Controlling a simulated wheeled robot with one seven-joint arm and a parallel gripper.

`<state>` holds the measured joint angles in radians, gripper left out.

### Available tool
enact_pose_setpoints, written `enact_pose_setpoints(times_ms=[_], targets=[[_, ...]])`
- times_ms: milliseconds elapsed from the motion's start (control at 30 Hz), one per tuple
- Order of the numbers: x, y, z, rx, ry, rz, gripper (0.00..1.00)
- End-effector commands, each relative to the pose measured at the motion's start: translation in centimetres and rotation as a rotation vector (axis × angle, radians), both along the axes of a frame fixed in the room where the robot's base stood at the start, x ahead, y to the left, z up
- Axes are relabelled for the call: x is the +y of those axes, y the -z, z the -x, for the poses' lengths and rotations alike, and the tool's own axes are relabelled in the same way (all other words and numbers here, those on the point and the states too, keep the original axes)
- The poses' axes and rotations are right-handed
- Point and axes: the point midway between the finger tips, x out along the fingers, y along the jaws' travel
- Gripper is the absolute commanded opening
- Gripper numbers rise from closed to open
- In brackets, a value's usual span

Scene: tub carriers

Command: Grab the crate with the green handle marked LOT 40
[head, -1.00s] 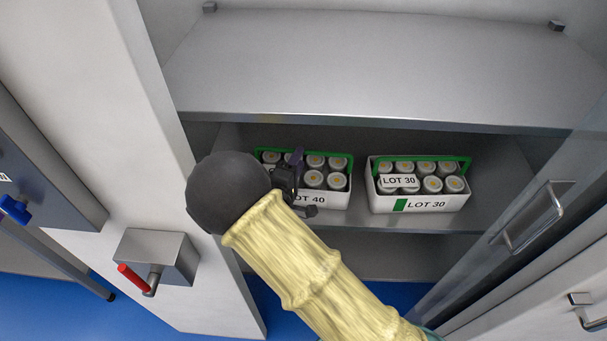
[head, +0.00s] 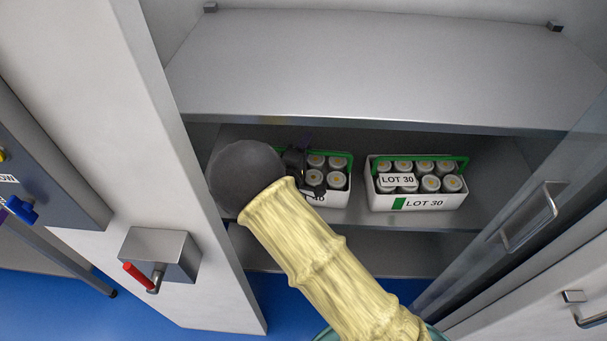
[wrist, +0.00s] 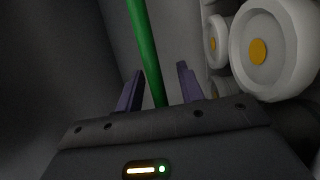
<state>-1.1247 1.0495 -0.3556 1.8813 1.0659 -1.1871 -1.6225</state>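The LOT 40 crate (head: 338,196) is a white tub with a green handle and several white, yellow-centred jars, on the shelf at the left. My arm hides its left part and much of its label. In the wrist view the green handle (wrist: 147,50) runs down between the two purple fingers of my gripper (wrist: 160,88). The fingers stand apart with gaps beside the bar, so my gripper is open around it. In the head view my gripper (head: 304,160) is over the crate, partly hidden by my wrist.
A second white crate (head: 440,203) with a green handle, marked LOT 30, stands to the right on the same shelf. An upper shelf (head: 370,70) overhangs both. A cabinet wall is close on the left; a glass door (head: 510,245) stands open at the right.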

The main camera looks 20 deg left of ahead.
Motion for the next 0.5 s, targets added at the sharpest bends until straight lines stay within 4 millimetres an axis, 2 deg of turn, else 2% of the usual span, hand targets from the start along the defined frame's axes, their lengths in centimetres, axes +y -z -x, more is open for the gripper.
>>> enact_pose_setpoints(times_ms=[300, 500], targets=[[0.0, -0.01, 0.03, 0.0, 0.0, 0.0, 0.38], [0.0, -0.01, 0.04, 0.0, 0.0, 0.0, 0.0]])
